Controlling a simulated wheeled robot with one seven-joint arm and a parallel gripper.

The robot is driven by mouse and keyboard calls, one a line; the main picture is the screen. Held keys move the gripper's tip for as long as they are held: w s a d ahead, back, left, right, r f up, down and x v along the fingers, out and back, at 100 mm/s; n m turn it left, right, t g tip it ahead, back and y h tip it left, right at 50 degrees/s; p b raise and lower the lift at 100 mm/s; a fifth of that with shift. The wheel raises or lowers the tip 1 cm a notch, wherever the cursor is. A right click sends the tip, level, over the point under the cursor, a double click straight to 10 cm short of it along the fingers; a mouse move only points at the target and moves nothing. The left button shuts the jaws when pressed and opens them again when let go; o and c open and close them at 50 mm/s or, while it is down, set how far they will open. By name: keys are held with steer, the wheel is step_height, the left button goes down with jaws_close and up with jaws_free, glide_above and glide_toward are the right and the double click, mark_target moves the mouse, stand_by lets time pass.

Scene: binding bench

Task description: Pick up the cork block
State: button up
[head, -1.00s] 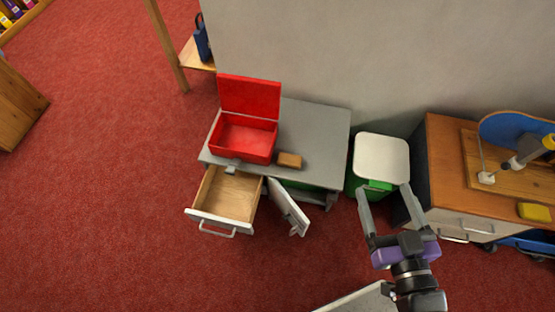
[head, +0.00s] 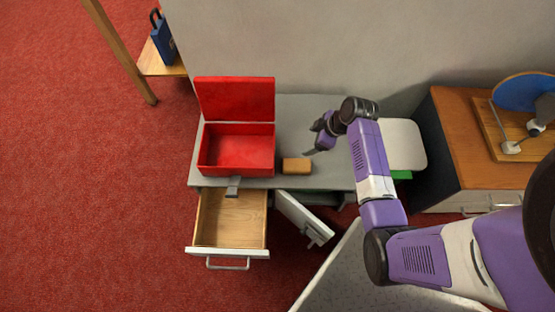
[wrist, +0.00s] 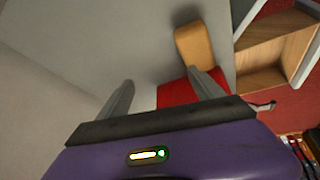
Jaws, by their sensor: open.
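The cork block (head: 297,166) is a small tan-orange block lying on the grey bench top (head: 300,115), just right of the open red box (head: 236,155). In the head view my gripper (head: 310,152) is above the bench, close to the block's upper right. In the wrist view the cork block (wrist: 194,46) lies beyond the right fingertip, and the two fingers of my gripper (wrist: 163,88) stand apart with nothing between them. The block is outside the jaws. Part of my gripper is hidden by my wrist in the head view.
An open, empty wooden drawer (head: 231,218) and a small open door (head: 304,218) stick out at the bench front. A white-lidded green bin (head: 408,145) stands to the right, beside a wooden cabinet (head: 470,150). The bench top behind the block is clear.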

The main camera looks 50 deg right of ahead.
mark_target(297, 165)
steer(key=a+n, duration=0.1)
steer(key=s+a+f+n+g+y, duration=0.1)
steer(key=a, duration=0.1)
steer(key=s+a+y, duration=0.1)
steer(key=shift+a+f+n, duration=0.2)
steer(key=shift+a+n, duration=0.1)
steer(key=shift+n, duration=0.1)
steer(key=shift+b+x, duration=0.5)
steer(key=shift+x, duration=0.9)
steer(key=shift+s+a+b+x, duration=0.15)
steer(key=shift+b+x, duration=0.35)
steer(key=shift+x, duration=0.75)
steer(key=shift+s+a+b+x, duration=0.1)
steer(key=shift+a+b+x, duration=0.25)
steer(key=shift+x, duration=0.85)
steer(key=shift+d+f, duration=0.1)
steer(key=shift+c, duration=0.3)
steer(key=c, duration=1.4)
